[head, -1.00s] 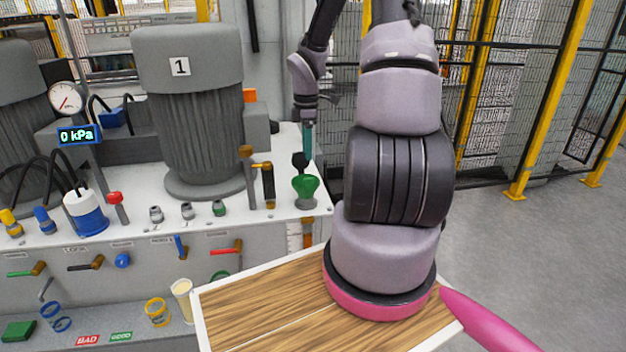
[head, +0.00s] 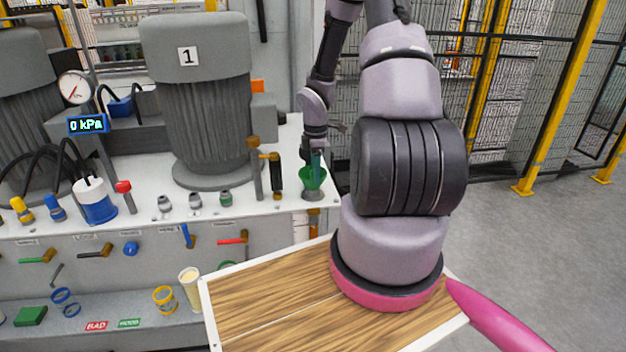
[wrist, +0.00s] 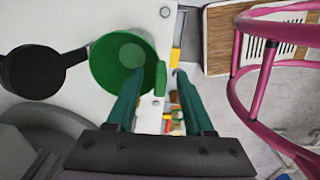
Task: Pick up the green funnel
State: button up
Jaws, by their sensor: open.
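The green funnel (head: 312,178) stands at the right end of the white bench top, wide mouth up. In the wrist view the funnel (wrist: 104,68) shows as a round green bowl with a small tab on its right side. My gripper (wrist: 160,78) is open, with its two teal fingers on either side of that tab. The left finger reaches over the funnel's rim and the right finger is outside it. I cannot tell whether either finger touches the funnel. In the head view my gripper (head: 315,160) hangs down at the funnel's mouth.
A brass-handled valve (head: 275,175) stands just left of the funnel. The large grey cylinder marked 1 (head: 205,110) is further left. In the wrist view a black round part (wrist: 32,72) lies close to the funnel. The wooden-topped surface (head: 270,300) is in front.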

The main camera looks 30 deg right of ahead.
grip_shut()
dwell(1.4)
